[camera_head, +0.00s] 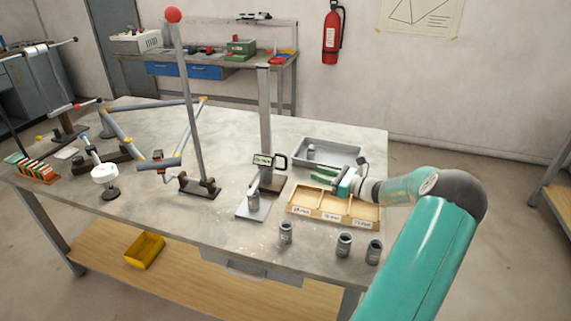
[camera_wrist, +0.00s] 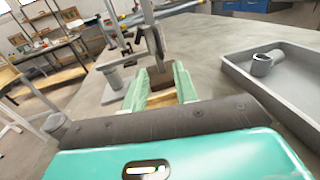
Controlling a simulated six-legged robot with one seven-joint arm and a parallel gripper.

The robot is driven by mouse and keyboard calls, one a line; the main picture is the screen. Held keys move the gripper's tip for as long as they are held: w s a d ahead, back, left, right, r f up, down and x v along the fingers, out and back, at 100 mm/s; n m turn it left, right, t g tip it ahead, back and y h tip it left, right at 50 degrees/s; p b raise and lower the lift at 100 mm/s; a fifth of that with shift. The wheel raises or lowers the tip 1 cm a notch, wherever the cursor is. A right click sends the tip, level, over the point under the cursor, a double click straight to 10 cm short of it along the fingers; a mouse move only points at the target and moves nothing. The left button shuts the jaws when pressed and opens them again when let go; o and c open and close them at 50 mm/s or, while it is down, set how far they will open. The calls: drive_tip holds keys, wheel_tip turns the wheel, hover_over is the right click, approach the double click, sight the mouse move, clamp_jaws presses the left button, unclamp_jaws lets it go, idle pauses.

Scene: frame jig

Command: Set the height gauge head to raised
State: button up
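The height gauge has a tall grey column (camera_head: 265,110) with a head (camera_head: 263,160) low on it, carrying a small display and a dark loop handle (camera_head: 281,162) on its right side. My gripper (camera_head: 318,175) is to the right of the handle, above the wooden tray, and points toward the gauge. In the wrist view my gripper (camera_wrist: 158,78) has its two green fingers apart, with nothing between them. The gauge column (camera_wrist: 148,14) and dark handle (camera_wrist: 156,42) show beyond the fingertips, not touching them.
A labelled wooden tray (camera_head: 311,212) lies under my gripper. Behind it is a grey bin (camera_head: 345,153) holding a cylinder (camera_head: 311,151). Several cylinders stand at the front edge. A post with a red ball (camera_head: 173,15) rises left of the gauge.

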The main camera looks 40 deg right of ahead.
sight(286, 166)
drive_tip(key=x, duration=1.3)
drive_tip(key=shift+w+a, duration=0.1)
drive_tip(key=shift+w, duration=0.05)
clamp_jaws()
